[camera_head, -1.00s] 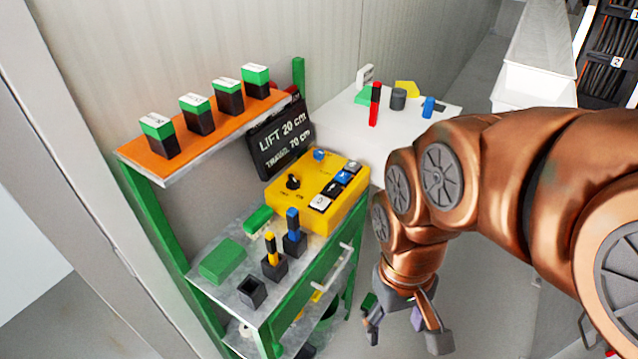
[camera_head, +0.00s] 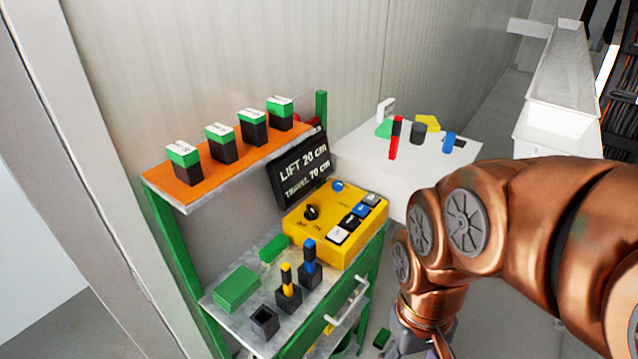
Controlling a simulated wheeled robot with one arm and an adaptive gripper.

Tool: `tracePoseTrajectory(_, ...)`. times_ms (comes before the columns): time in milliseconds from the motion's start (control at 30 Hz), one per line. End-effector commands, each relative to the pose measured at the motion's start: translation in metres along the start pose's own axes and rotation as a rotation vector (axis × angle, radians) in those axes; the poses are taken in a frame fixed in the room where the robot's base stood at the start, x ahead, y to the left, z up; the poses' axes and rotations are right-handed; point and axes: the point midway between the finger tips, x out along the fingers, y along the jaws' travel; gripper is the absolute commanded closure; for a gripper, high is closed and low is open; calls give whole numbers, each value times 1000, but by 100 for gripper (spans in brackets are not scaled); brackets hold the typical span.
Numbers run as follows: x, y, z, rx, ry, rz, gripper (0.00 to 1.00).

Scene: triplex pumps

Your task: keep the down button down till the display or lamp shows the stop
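The button labels are too small to read, so I cannot tell which is the down button. A black display (camera_head: 301,172) behind it reads "LIFT 20 cm" and "TRAVEL 70 cm". My gripper (camera_head: 415,345) hangs low at the bottom edge, right of the cart and apart from the box. Its fingers are mostly cut off.
An orange shelf (camera_head: 182,193) holds several green-and-black blocks. Small holders with yellow and blue handled tools (camera_head: 288,289) stand in front of the box. A white table (camera_head: 370,160) with small items is behind. The cart has a front handle (camera_head: 347,305).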

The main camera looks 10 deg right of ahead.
Motion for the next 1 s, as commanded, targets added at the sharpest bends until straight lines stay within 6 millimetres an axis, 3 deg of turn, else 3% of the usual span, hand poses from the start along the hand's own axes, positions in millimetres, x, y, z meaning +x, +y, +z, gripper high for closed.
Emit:
tracePoseTrajectory(67,0,0,0,0,0,0,51)
tracePoseTrajectory(533,0,0,0,0,0,0,100)
tracePoseTrajectory(1000,0,0,0,0,0,0,100)
